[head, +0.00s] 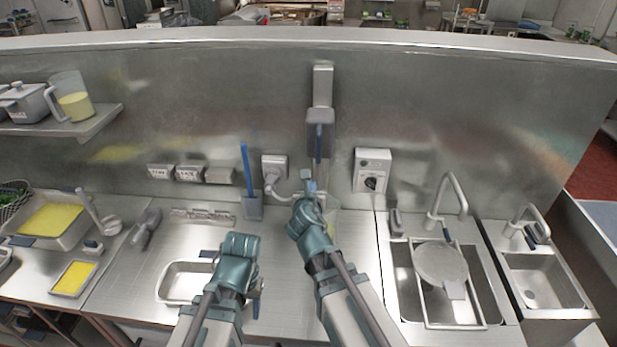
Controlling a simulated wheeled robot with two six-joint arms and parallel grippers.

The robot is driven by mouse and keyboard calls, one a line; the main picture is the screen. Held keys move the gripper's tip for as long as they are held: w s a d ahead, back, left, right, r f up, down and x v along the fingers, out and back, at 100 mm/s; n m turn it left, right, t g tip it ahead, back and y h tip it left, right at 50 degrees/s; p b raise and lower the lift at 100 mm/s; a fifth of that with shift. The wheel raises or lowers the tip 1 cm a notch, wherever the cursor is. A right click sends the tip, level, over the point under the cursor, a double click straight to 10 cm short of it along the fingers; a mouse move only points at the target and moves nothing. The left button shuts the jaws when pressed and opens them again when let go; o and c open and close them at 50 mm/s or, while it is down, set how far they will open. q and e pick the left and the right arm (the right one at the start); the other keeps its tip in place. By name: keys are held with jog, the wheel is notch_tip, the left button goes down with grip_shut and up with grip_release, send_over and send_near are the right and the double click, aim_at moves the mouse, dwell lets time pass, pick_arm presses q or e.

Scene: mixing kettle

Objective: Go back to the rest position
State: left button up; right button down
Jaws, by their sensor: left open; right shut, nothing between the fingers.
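My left gripper (238,262) is over the steel counter, beside and partly over a rectangular recessed basin (178,284). Its teal wrist hides much of the jaws, and it is open with nothing seen in it. My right gripper (310,186) reaches further forward, close to the back wall and below a wall-mounted bracket with a blue handle (319,140). It is shut and empty. I cannot tell whether it touches the cable or fitting near it.
A blue-handled tool (246,170) stands in a holder left of my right gripper. A control box with a dial (371,171) is on the wall. A sink with a round pan (440,264) is at right. Yellow-filled trays (75,278) are at left.

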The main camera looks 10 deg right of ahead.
jog(key=s+a+f+m+g+b, duration=0.1)
jog(key=s+f+m+g+b, duration=0.3)
jog(key=f+m, duration=0.45)
jog(key=s+a+f+m+g+b, duration=0.2)
jog(key=s+f+m+g+b, duration=0.1)
jog(key=s+f+m, duration=0.45)
jog(key=s+a+f+m+g+y+b, duration=0.2)
jog(key=s+a+f+m+g+b, duration=0.3)
jog(key=s+f+m, duration=0.6)
jog(key=shift+s+a+m+g+y, duration=0.4)
jog(key=shift+s+a+m+g, duration=0.3)
jog(key=shift+s+m+g, duration=0.35)
